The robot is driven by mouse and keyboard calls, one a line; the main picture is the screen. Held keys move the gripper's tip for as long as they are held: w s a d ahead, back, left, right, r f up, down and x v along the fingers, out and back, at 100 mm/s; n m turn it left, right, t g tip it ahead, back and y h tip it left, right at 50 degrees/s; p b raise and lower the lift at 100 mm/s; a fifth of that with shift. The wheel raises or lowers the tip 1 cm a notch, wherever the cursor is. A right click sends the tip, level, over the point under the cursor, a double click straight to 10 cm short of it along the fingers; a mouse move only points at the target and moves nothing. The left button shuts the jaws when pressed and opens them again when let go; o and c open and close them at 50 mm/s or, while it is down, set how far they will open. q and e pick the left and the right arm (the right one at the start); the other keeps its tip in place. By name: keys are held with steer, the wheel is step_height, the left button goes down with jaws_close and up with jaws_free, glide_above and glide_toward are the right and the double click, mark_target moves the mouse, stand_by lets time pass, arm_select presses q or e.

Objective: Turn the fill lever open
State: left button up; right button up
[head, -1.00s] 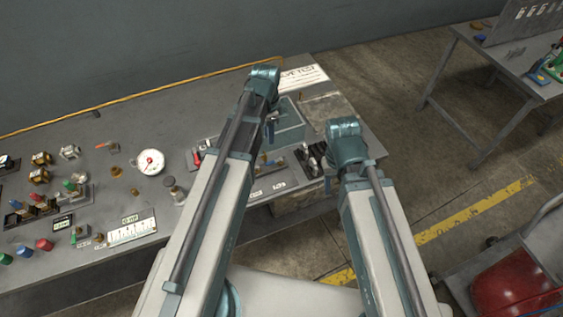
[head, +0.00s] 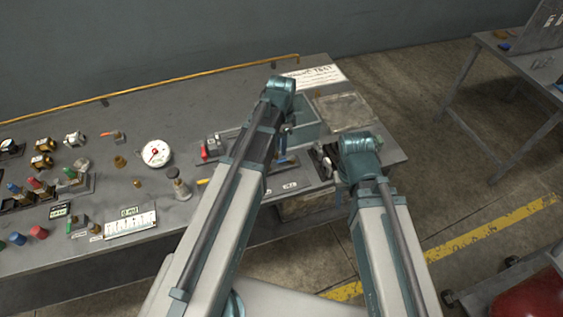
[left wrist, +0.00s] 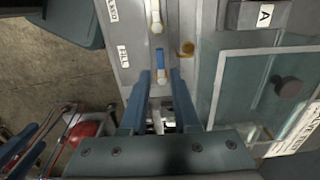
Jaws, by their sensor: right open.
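A small lever with a blue middle (left wrist: 161,60) and pale ends lies on a grey panel in the left wrist view, beside a white label (left wrist: 122,56) that seems to read FILL. My left gripper (left wrist: 160,74) is open; its two blue fingers stand apart on either side of the lever's near end. I cannot tell whether they touch it. In the head view my left arm covers most of this spot. My right gripper (left wrist: 27,150) shows partly at the lower left of the left wrist view, clear of the panel.
A clear-walled tank (left wrist: 238,85) with a black knob (left wrist: 288,86) stands right of the lever. A second pale fitting (left wrist: 155,15) lies farther along the panel. A round gauge (head: 156,153) and a white scale (head: 131,223) sit left on the bench.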

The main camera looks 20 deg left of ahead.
mark_target(281, 160)
arm_select(q)
step_height(281, 160, down, 6)
steer(key=b, duration=0.4)
steer(key=shift+r+b, duration=0.1)
steer(key=shift+b, duration=0.3)
jaws_close()
